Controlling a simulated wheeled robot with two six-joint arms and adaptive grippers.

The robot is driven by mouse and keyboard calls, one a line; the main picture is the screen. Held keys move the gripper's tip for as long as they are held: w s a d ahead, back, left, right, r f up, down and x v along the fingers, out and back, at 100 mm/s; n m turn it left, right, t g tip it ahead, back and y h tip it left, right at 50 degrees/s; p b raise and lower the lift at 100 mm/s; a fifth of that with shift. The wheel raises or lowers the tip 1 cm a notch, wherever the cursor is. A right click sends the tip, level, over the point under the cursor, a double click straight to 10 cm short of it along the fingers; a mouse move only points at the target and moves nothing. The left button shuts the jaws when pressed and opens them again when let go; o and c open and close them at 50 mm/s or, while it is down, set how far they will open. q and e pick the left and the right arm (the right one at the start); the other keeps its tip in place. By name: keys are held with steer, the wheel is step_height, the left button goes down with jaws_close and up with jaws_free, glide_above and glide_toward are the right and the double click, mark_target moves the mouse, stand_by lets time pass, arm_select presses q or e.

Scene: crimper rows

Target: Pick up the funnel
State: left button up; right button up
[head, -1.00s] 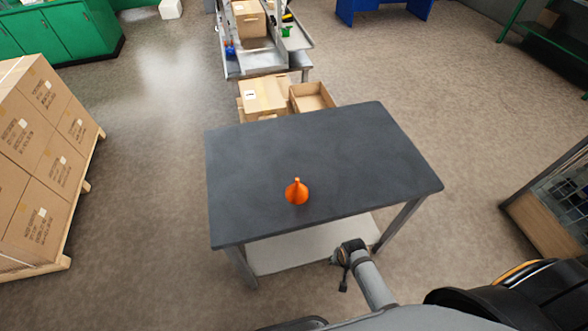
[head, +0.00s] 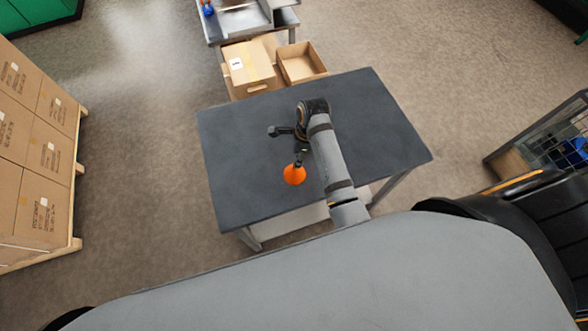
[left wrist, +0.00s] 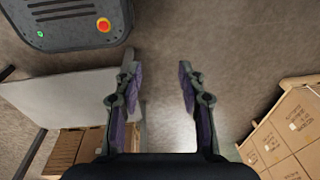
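The orange funnel (head: 294,175) sits on the dark table (head: 240,180) near its front edge, wide end down. My right arm reaches over the table from the lower right, and its gripper (head: 299,158) is right at the top of the funnel, covering the spout. The fingers are too small and overlapped to tell whether they are closed on it. My left gripper is out of the head view. In the left wrist view the left gripper (left wrist: 157,85) is open and empty, with bare floor between its fingers.
Cardboard boxes (head: 248,68) and an open carton (head: 301,63) stand behind the table. A pallet of stacked boxes (head: 35,150) is at the left. A wire-sided container (head: 560,140) stands at the right. Floor left of the table is clear.

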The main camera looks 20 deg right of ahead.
step_height(320, 180, down, 3)
steer(key=shift+w+a+r, duration=0.1)
steer(key=shift+a+r, duration=0.05)
steer(key=shift+w+f, duration=0.15)
steer(key=shift+f, duration=0.2)
steer(key=shift+w+f, duration=0.1)
steer(key=shift+f+p, duration=0.7)
steer(key=shift+f, duration=0.05)
steer(key=f, duration=0.3)
steer(key=shift+w+a+f+p, duration=0.2)
steer(key=shift+w+f+p, duration=0.05)
steer(key=shift+p, duration=0.05)
arm_select(q)
steer(key=shift+w+r, duration=0.15)
steer(key=shift+r, duration=0.45)
steer(key=shift+w+r, duration=0.15)
steer(key=shift+r, duration=0.4)
arm_select(e)
jaws_close()
